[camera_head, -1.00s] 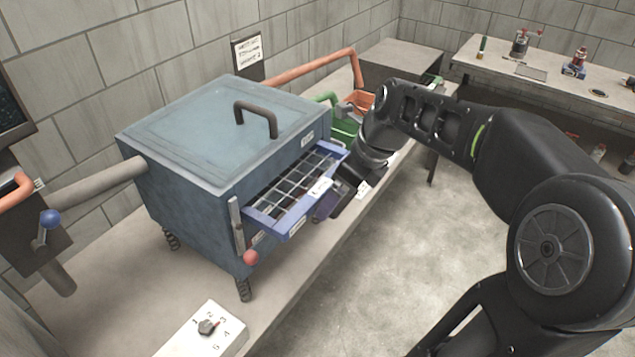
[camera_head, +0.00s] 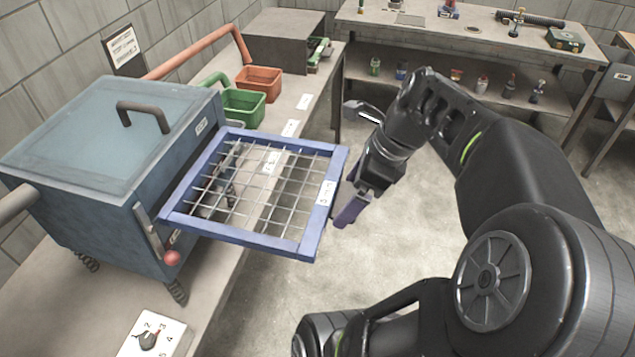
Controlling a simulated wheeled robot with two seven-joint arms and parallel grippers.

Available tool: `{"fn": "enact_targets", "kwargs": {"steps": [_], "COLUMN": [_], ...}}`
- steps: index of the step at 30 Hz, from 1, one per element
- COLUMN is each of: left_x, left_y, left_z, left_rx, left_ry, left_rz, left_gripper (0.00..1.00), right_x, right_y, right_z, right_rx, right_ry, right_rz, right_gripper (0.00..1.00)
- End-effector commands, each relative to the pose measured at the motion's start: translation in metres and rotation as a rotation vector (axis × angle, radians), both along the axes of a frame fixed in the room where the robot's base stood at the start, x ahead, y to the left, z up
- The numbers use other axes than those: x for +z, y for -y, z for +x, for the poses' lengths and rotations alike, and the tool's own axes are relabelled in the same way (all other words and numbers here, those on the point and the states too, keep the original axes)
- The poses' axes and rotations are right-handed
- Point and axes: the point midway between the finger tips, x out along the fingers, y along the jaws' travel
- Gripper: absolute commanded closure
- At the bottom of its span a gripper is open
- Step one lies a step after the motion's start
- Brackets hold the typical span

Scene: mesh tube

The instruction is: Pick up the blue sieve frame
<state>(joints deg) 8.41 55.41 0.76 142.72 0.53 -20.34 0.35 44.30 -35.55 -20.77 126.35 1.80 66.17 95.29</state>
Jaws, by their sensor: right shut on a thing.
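The blue sieve frame (camera_head: 322,210) is a flat square with a wire mesh across it. It is level in front of the blue-grey machine box (camera_head: 175,170), over the bench edge. All its sides show, and its left bar is close to the box's open front; I cannot tell whether they touch. My right gripper (camera_head: 350,207) is at the frame's right bar, shut on it. The fingers' exact contact is partly hidden. My left gripper is out of view.
A green bin (camera_head: 243,107) and an orange bin (camera_head: 259,84) stand on the bench behind the frame. A red-knobbed lever (camera_head: 172,257) is by the frame's near left corner. A numbered dial plate (camera_head: 160,338) lies in front. Open floor is on the right.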

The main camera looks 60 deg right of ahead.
Motion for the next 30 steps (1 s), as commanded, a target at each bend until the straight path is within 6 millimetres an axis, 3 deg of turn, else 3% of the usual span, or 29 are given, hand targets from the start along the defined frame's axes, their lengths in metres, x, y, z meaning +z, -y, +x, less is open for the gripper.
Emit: {"fn": "enact_targets", "kwargs": {"steps": [9, 15, 21, 30], "left_x": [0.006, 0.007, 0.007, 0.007], "left_y": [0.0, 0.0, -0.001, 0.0], "left_z": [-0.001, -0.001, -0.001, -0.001], "left_rx": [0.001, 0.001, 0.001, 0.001], "left_ry": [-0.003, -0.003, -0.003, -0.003], "left_rz": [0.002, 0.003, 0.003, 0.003], "left_gripper": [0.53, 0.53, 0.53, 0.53], "right_x": [0.002, 0.001, 0.001, 0.001], "right_y": [0.023, 0.033, 0.038, 0.039], "right_z": [-0.076, -0.108, -0.124, -0.126], "right_rx": [-0.007, -0.004, -0.003, -0.001], "right_ry": [0.002, 0.002, 0.002, 0.002], "right_rz": [0.0, 0.0, 0.0, -0.001], "right_gripper": [0.82, 0.82, 0.82, 0.82]}}
